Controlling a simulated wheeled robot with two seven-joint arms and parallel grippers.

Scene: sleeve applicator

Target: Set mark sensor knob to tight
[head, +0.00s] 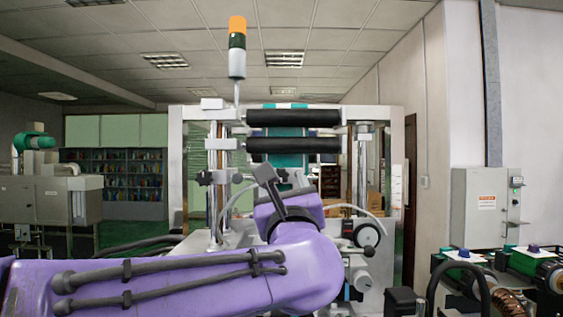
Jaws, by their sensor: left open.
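The sleeve applicator (394,140) stands ahead, with a pale frame and two black rollers (293,118). My left arm comes in purple from the left across its lower front. My left gripper (268,180) is dark and open, seen partly from behind in front of the machine's middle, below the rollers. A round dial-like knob (367,235) is to the right of my arm. I cannot tell which is the mark sensor knob, nor its setting. My right gripper is not in view.
A grey control box (487,206) is on the right wall. Machine parts with blue knobs (534,248) stand at lower right. A signal light (237,47) rises above the machine. Another machine (45,200) and bookshelves (112,183) are far left. My arm hides the machine's lower middle.

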